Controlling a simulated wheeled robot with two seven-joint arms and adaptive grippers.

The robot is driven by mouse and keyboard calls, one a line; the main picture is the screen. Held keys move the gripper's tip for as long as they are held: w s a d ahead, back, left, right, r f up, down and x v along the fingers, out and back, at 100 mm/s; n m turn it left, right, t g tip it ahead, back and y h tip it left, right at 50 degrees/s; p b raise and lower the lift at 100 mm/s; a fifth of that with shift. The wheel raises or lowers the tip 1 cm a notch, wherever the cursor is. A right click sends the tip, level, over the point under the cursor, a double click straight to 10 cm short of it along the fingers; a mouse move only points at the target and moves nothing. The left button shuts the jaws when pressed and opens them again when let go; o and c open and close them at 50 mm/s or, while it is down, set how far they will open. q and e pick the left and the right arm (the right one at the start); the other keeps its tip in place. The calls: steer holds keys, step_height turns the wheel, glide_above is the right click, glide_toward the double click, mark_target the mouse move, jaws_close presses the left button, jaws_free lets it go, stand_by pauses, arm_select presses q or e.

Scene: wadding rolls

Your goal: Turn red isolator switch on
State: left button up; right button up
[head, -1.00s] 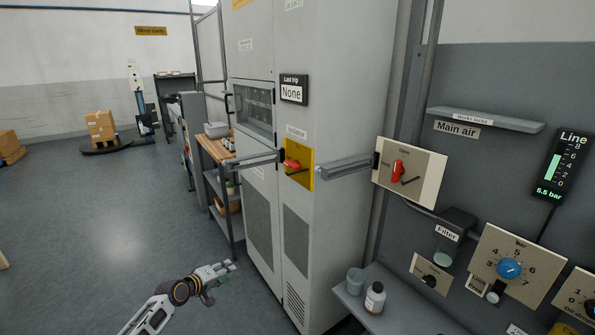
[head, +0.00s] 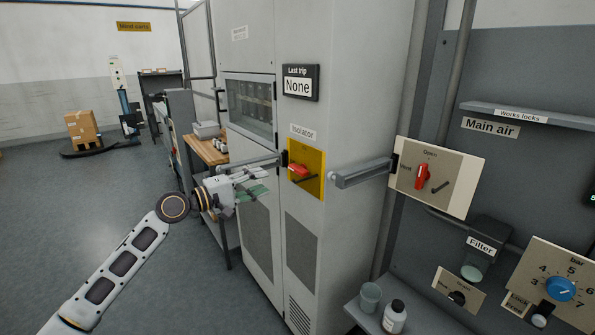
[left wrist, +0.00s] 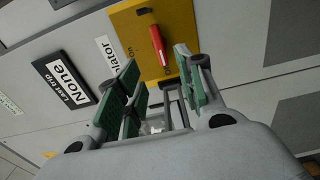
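The red isolator switch (head: 298,170) sits on a yellow plate (head: 318,185) on the grey cabinet, under the "Isolator" label (head: 303,132). In the head view its handle lies nearly level, tilted slightly. In the left wrist view the red handle (left wrist: 157,45) shows ahead of the fingers, near the right finger. My left gripper (head: 256,181) is left of the plate, in front of the cabinet. In the left wrist view my left gripper (left wrist: 156,85) is open, green pads apart, nothing between them. Contact with the handle is not visible. My right gripper is not in view.
A "Last trip None" display (head: 301,83) hangs above the switch. To the right, a beige main-air plate (head: 438,178) carries another red handle (head: 421,176). Grey bar arms (head: 362,174) stick out near both plates. A shelf (head: 360,314) holds a cup and bottle.

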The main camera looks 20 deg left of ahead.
arm_select(q)
steer(key=shift+r, duration=0.1)
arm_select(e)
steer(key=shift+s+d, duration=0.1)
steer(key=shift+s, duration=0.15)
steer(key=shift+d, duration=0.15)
arm_select(q)
steer(key=shift+w, duration=0.1)
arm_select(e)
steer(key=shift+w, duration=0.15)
arm_select(q)
glide_toward(294, 171)
steer(key=shift+p+x, duration=0.4)
steer(key=shift+x, duration=4.95)
steer(key=shift+d+r, duration=0.1)
steer(key=shift+d, duration=0.05)
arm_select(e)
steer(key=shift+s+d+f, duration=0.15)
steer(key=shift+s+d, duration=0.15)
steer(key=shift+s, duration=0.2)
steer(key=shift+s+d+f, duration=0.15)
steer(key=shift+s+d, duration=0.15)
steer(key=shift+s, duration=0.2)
